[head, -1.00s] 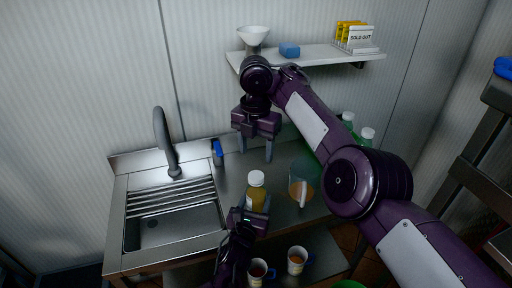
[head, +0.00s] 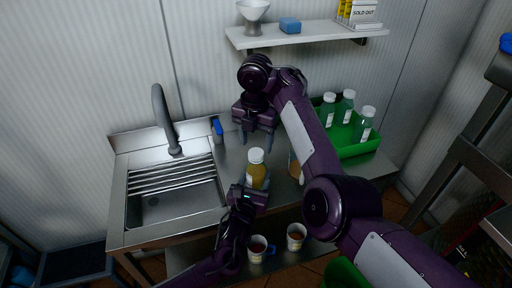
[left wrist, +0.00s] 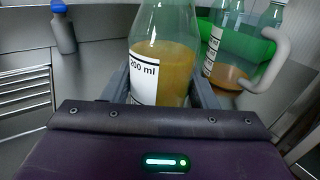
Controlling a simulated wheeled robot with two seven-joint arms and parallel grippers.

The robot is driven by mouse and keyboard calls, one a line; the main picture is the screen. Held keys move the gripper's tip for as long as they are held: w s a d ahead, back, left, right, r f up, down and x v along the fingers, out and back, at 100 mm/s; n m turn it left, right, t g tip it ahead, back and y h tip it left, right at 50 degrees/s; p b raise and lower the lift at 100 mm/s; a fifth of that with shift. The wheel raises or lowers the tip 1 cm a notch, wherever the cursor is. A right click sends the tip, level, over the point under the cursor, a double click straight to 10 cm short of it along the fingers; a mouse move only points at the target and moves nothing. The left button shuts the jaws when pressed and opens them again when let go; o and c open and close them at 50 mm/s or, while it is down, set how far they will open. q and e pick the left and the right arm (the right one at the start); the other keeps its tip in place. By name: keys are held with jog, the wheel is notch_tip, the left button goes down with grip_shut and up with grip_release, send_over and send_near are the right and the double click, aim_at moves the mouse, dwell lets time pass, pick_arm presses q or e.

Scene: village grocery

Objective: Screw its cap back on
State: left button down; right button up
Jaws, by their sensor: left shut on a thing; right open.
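A clear bottle (head: 257,178) of yellow-brown liquid stands upright at the front of the steel counter. A white cap (head: 256,155) sits on its top; whether it is screwed tight I cannot tell. My left gripper (head: 255,187) is shut around the bottle's body. In the left wrist view the bottle (left wrist: 168,50) stands between the fingers, with a "200 ml" label; its top is out of frame. My right gripper (head: 257,138) is open and empty, fingers pointing down, behind the bottle and apart from the cap.
A sink (head: 172,196) is at left, with a blue-topped spray bottle (head: 217,130) near it. A measuring jug (left wrist: 226,65) stands right of the bottle, mostly behind my right arm in the head view. A green crate (head: 352,151) holds capped bottles. Two mugs (head: 257,247) (head: 296,236) stand below.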

aim_at(256, 153)
jog(key=shift+f, duration=1.5)
jog(key=c, duration=1)
jog(key=m, duration=0.6)
jog(key=shift+m, duration=0.3)
jog(key=o, duration=1.1)
jog(key=shift+c, duration=0.2)
jog(key=shift+r, duration=0.15)
